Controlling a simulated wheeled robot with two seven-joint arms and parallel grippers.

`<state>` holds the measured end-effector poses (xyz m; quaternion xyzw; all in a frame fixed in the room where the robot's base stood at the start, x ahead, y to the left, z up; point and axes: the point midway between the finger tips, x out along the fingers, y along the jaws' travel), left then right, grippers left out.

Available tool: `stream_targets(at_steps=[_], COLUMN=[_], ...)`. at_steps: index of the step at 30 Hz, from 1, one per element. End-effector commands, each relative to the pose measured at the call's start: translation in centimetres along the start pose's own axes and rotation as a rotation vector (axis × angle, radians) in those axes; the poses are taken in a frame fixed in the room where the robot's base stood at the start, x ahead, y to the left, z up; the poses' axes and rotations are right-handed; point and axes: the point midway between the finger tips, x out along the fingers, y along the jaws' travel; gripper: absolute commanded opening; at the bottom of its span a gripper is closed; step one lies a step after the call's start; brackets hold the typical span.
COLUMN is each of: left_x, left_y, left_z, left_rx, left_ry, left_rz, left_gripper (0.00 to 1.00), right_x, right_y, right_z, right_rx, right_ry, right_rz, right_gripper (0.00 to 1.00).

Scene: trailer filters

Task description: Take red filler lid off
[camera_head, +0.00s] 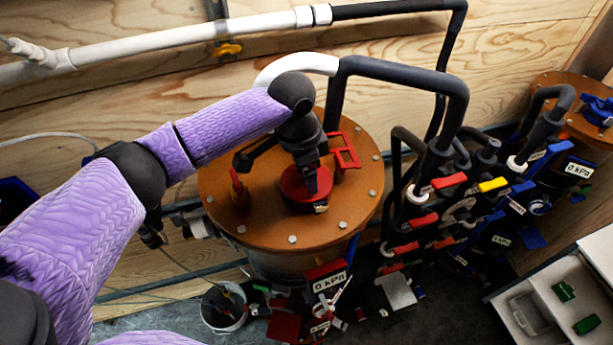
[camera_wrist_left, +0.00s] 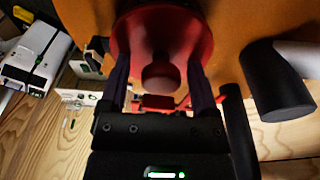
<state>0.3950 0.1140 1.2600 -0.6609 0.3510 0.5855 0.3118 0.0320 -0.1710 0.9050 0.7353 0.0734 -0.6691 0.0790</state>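The red filler lid (camera_head: 291,186) is a round red disc on top of the orange-brown round tank cover (camera_head: 265,222). It also shows in the left wrist view (camera_wrist_left: 165,28), with a round red knob (camera_wrist_left: 160,73) at its middle. My left gripper (camera_head: 316,190) reaches down over the lid from above. In the left wrist view its two dark fingers (camera_wrist_left: 159,82) stand on either side of the knob, with a gap on each side, so it looks open. Whether the fingertips touch the lid is unclear. My right gripper is not in view.
A red bracket-like handle (camera_head: 346,152) and a red-handled fitting (camera_head: 238,188) stand on the cover beside the lid. Dark pipes (camera_head: 400,68) rise close on the right, with several coloured valve handles. A bucket (camera_head: 223,308) stands on the floor below.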

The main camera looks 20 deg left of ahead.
Motion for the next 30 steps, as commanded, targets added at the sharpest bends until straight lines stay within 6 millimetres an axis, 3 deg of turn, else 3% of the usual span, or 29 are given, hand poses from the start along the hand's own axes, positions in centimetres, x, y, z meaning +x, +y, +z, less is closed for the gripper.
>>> stream_targets(at_steps=[1, 9, 11, 20, 30], left_x=[0.0, -0.1, -0.1, -0.8, -8.7], left_y=[0.0, 0.0, 0.0, -0.1, -0.1], left_z=[0.0, 0.0, 0.0, -0.2, -1.1], left_rx=[0.000, 0.000, 0.000, 0.000, 0.000], left_ry=[0.000, 0.000, 0.000, 0.003, 0.003], left_rz=[0.000, 0.000, 0.000, -0.002, -0.001], left_gripper=[0.66, 0.09, 0.00, 0.00, 0.00], right_x=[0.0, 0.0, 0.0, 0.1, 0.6], right_y=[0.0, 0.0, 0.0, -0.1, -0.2], right_z=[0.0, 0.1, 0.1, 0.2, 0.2], right_rx=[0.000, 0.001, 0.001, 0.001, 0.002], right_ry=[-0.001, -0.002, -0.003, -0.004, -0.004], right_rz=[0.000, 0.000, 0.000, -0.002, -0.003], right_gripper=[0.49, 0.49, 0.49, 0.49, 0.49])
